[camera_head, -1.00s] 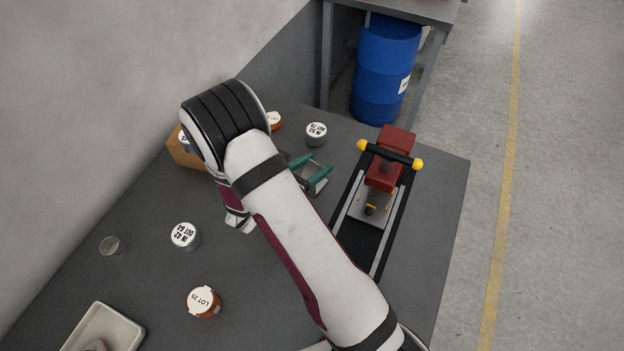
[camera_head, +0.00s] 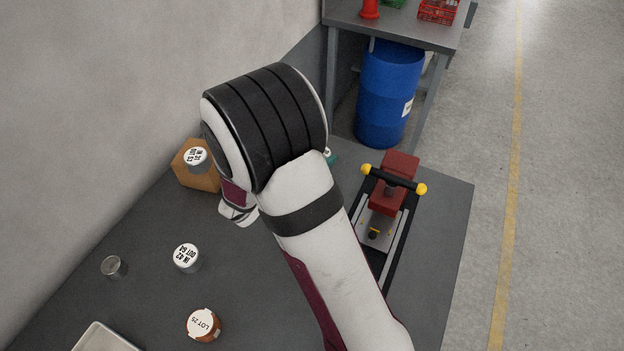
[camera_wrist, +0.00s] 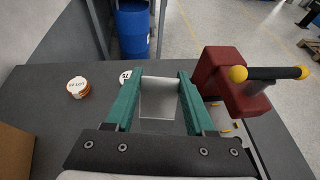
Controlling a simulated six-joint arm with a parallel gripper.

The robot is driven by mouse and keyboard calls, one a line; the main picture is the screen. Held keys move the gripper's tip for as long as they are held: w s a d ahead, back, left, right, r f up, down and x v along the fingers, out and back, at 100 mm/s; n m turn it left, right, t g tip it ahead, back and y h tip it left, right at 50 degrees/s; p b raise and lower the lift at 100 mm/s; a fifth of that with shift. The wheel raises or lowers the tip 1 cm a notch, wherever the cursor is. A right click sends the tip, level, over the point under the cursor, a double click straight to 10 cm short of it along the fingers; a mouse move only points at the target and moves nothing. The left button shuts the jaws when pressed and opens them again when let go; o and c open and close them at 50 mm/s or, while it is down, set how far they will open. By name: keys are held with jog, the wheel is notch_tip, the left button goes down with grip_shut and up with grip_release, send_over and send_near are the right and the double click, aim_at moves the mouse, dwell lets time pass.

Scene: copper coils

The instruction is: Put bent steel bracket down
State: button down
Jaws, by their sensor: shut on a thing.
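My gripper (camera_wrist: 158,97) shows in the wrist view with its two green fingers shut on the bent steel bracket (camera_wrist: 160,103). The bracket is a shiny grey piece spanning between the fingers, above the dark tabletop. In the head view my own arm hides the bracket and nearly all of the gripper; only a small teal bit of a finger shows beside the wrist. I cannot tell exactly how high the bracket is above the table.
A red vise (camera_head: 393,185) with a black, yellow-ended handle stands right of the gripper. Copper coils (camera_wrist: 78,88) and a labelled grey coil (camera_head: 186,257) sit on the dark table (camera_head: 150,305). A cardboard box (camera_head: 195,178) is at left. Open tabletop lies between.

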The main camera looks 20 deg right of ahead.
jog(key=shift+n+t+y, duration=0.7)
jog(key=shift+n+t, duration=0.1)
jog(key=shift+n, duration=0.1)
jog(key=shift+w+a+f, duration=1.4)
jog(key=shift+a+f, duration=0.15)
jog(key=shift+a, duration=0.1)
jog(key=shift+w+a+f, duration=1.4)
jog(key=shift+a+f, duration=0.2)
jog(key=shift+a, duration=0.1)
jog(key=shift+w+a+f, duration=1.4)
jog(key=shift+a+f, duration=0.15)
jog(key=shift+a, duration=0.1)
jog(key=shift+f, duration=0.1)
jog(key=shift+c, duration=1.3)
grip_release()
